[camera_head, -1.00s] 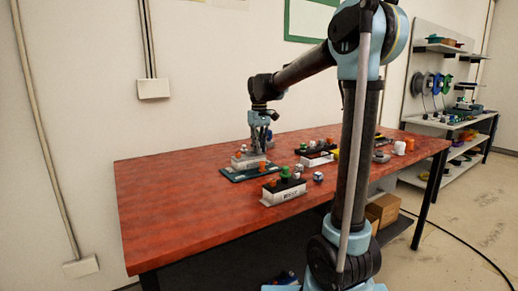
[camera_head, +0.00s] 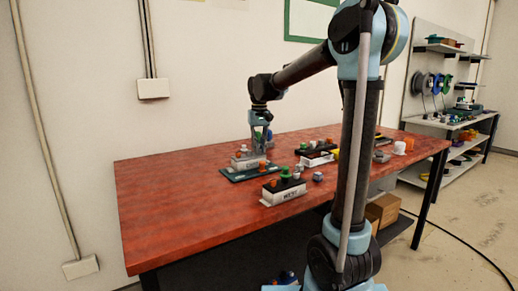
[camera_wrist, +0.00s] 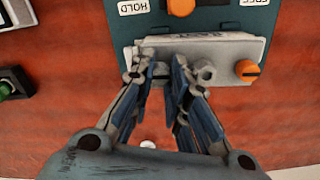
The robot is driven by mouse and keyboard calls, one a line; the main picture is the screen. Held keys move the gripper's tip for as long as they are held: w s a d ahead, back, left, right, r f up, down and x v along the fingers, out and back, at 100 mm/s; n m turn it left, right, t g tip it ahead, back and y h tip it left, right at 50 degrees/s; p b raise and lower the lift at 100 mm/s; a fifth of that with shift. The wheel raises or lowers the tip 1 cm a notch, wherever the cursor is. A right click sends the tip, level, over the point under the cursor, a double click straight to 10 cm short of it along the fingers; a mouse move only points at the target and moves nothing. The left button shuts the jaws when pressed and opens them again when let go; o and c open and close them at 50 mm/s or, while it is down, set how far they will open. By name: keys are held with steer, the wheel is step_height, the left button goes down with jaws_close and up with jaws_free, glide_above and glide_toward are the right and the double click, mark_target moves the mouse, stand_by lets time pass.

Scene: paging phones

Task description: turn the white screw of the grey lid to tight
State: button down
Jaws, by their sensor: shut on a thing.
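The grey lid (camera_wrist: 222,50) tops a pale box on a teal board (camera_wrist: 115,40). In the head view the lid and box (camera_head: 248,163) are left of centre on the red table. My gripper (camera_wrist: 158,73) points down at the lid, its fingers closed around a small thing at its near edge. This appears to be the white screw, largely hidden by the fingers. In the head view my gripper (camera_head: 261,147) is over the lid's right part.
A second box with green and orange knobs (camera_head: 284,193) stands nearer on the red table (camera_head: 170,215). More boxes and loose parts (camera_head: 318,158) lie to the right. The board has HOLD (camera_wrist: 133,7) and FREE labels. The table's left part is clear.

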steer(key=c, duration=1.5)
jaws_free()
steer(key=shift+n, duration=0.3)
